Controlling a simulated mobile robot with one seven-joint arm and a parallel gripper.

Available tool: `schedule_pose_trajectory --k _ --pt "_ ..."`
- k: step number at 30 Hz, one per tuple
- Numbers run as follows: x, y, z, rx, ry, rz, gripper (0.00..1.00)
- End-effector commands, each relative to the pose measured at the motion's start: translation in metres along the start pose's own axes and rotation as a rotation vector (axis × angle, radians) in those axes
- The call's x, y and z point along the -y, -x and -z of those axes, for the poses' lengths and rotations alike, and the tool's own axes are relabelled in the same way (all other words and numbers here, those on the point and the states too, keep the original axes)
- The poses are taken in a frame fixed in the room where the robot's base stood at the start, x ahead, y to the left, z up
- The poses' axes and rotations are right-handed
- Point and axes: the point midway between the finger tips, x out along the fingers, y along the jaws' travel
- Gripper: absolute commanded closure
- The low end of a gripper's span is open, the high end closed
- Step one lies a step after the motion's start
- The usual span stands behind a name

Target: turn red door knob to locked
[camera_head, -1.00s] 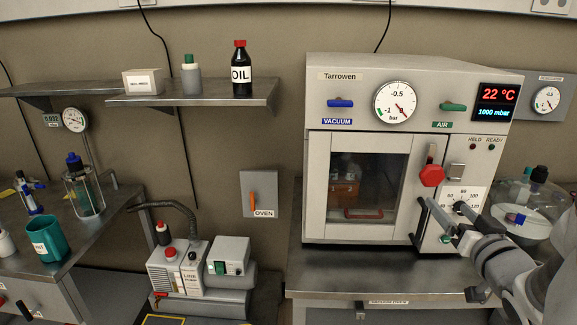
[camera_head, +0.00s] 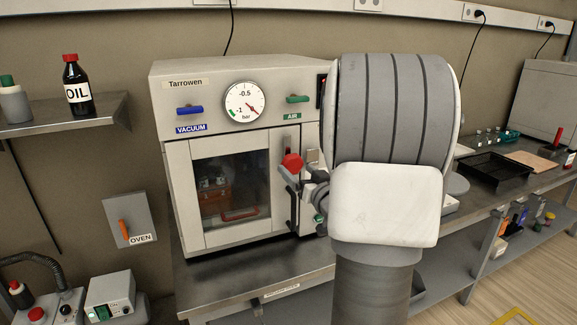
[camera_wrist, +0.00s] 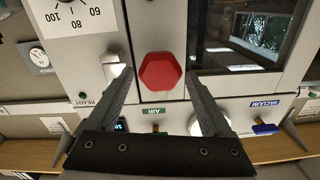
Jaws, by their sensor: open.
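The red door knob (camera_head: 292,162) is a faceted knob on the right side of the oven door (camera_head: 199,231), beside the dark window. In the wrist view the knob (camera_wrist: 160,71) sits centred and close. My gripper (camera_wrist: 158,74) is open, with one dark finger on each side of the knob and a gap showing at both sides. It holds nothing. In the head view my gripper (camera_head: 309,190) is just right of and below the knob, partly hidden by my arm. I cannot tell how deep the fingertips are relative to the knob, or its locked mark.
The oven carries a pressure gauge (camera_head: 245,103), a blue vacuum lever (camera_head: 189,109) and a green air lever (camera_head: 298,98). My arm hides the oven's right side. A black tray (camera_head: 497,173) lies on the right bench.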

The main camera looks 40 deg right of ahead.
Motion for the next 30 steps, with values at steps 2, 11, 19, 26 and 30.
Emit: schedule_pose_trajectory --k 2,11,19,26,30 --pt "0.001 -0.015 -0.001 0.000 0.000 0.003 0.16" --pt "0.001 -0.041 0.000 0.000 0.000 0.001 0.16" --pt "0.001 -0.042 0.000 0.000 -0.001 0.000 0.16" --pt "0.001 -0.042 0.000 0.000 -0.001 0.001 0.56" --pt "0.000 -0.042 0.000 0.000 0.000 0.001 0.81"
